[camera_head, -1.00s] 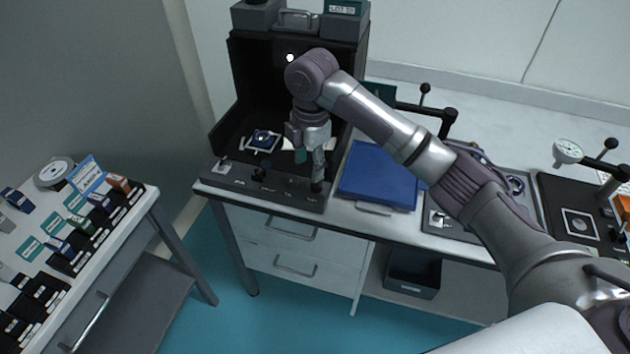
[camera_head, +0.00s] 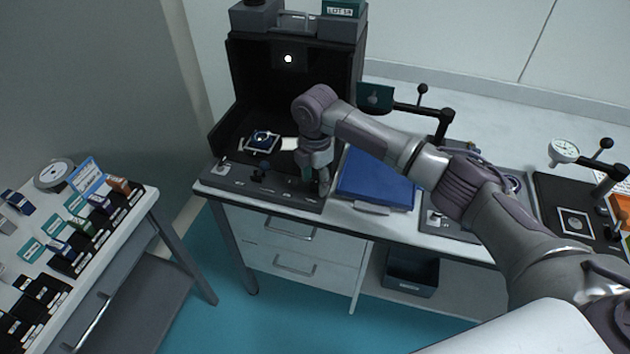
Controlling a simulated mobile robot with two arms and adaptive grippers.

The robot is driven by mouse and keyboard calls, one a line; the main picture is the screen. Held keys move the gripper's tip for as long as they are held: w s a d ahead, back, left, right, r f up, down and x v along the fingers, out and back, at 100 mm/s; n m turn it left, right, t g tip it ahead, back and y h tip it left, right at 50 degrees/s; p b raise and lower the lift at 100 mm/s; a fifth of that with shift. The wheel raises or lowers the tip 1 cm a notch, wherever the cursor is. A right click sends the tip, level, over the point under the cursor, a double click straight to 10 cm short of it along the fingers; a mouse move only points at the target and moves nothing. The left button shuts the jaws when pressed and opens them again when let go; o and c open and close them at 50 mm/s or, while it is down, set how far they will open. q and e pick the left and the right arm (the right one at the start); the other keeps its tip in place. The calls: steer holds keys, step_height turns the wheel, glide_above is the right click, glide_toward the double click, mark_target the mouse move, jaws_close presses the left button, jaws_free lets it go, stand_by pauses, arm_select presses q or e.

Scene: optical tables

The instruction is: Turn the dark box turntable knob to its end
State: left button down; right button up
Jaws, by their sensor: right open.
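The dark box (camera_head: 245,90) stands open at the front on the bench, with a small bright light on its back wall. Inside it is a turntable stage (camera_head: 262,141) with a small blue-and-white piece on it. A dark front panel (camera_head: 245,186) carries several small controls, among them a black knob (camera_head: 259,172). My right gripper (camera_head: 316,188) points down over the right end of this panel, its fingers open at panel height. The fingers hide the control there, and I cannot tell whether they touch it. My left gripper is not in view.
A blue flat case (camera_head: 376,180) lies just right of the panel. Behind it is a black arm with a ball handle (camera_head: 422,90). A side table (camera_head: 130,212) with several small boxes is at the left.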

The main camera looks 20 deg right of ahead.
steer(key=shift+f, duration=0.6)
jaws_close()
